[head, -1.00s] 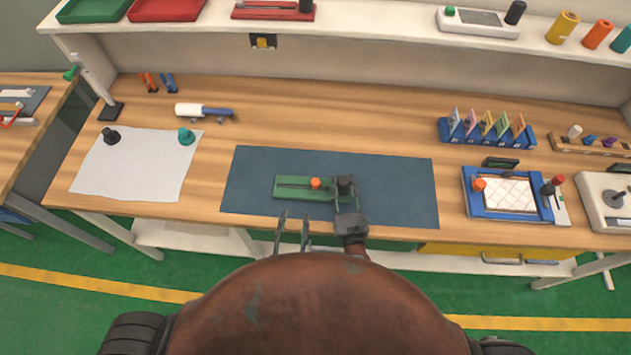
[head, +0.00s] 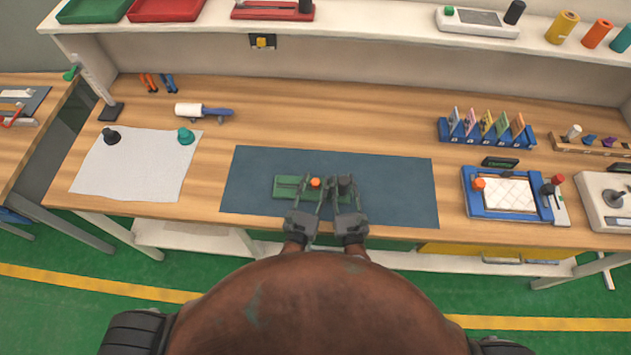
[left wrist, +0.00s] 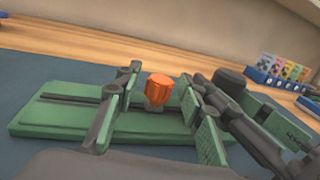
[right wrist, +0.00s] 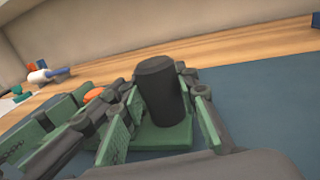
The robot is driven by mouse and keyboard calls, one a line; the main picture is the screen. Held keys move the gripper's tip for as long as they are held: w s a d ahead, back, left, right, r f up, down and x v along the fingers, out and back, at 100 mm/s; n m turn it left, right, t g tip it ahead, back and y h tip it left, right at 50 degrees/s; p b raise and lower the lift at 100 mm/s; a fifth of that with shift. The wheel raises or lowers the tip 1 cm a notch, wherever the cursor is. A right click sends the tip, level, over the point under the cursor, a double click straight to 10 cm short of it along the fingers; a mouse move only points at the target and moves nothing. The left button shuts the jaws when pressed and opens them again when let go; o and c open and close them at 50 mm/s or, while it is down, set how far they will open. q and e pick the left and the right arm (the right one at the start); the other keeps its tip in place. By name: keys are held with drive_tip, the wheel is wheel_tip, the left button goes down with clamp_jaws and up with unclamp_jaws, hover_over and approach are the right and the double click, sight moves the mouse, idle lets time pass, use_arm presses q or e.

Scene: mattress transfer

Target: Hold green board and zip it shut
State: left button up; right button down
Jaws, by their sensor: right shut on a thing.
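The green board (head: 283,193) lies flat on the dark blue mat, with a dark slot running along it. An orange knob (left wrist: 158,88) stands in the slot, near the middle of the board. A black upright post (right wrist: 158,85) stands at the board's right end. My left gripper (head: 313,190) is open, with a finger on either side of the orange knob and a visible gap. My right gripper (head: 345,190) is shut on the black post. The two grippers are side by side and very close. They hide part of the board's front.
The blue mat (head: 400,190) has free room on both sides of the board. A white sheet (head: 130,175) with two knobs lies left. A blue tray device (head: 507,212) stands right, and a blue card rack (head: 487,137) behind. A shelf (head: 360,25) runs above.

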use_arm(q)
drive_tip(key=shift+w, duration=0.25)
drive_tip(key=shift+c, duration=0.6)
clamp_jaws()
